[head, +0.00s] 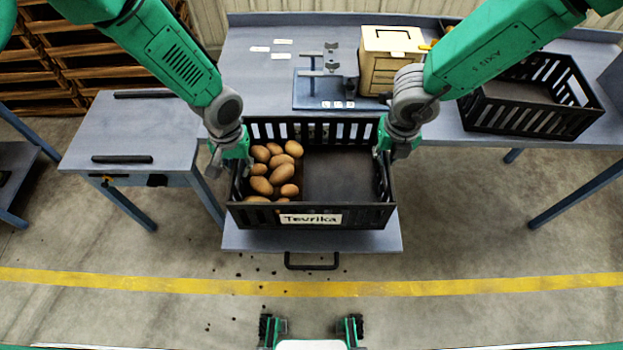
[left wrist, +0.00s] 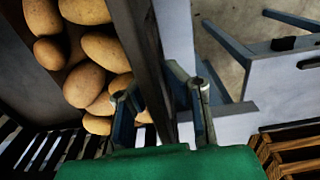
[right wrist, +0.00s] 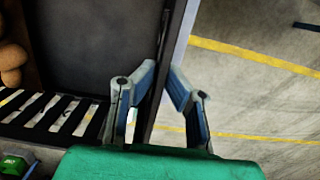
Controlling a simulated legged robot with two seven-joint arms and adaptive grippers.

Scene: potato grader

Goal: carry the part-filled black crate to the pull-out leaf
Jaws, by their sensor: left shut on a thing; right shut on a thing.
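The black crate (head: 378,214) with the label "Tevrika" is over the pull-out leaf (head: 240,240) in the head view. Potatoes (head: 262,186) lie in its left part; the right part is bare. I cannot tell whether the crate's underside touches the leaf. My left gripper (head: 237,165) is shut on the crate's left wall, with one finger on each side in the left wrist view (left wrist: 165,105). My right gripper (head: 384,158) is shut on the right wall, which runs between its fingers in the right wrist view (right wrist: 160,95).
An empty black crate (head: 592,112) stands on the bench at the right. A side table (head: 130,135) is at the left. Pallets stand at the far left.

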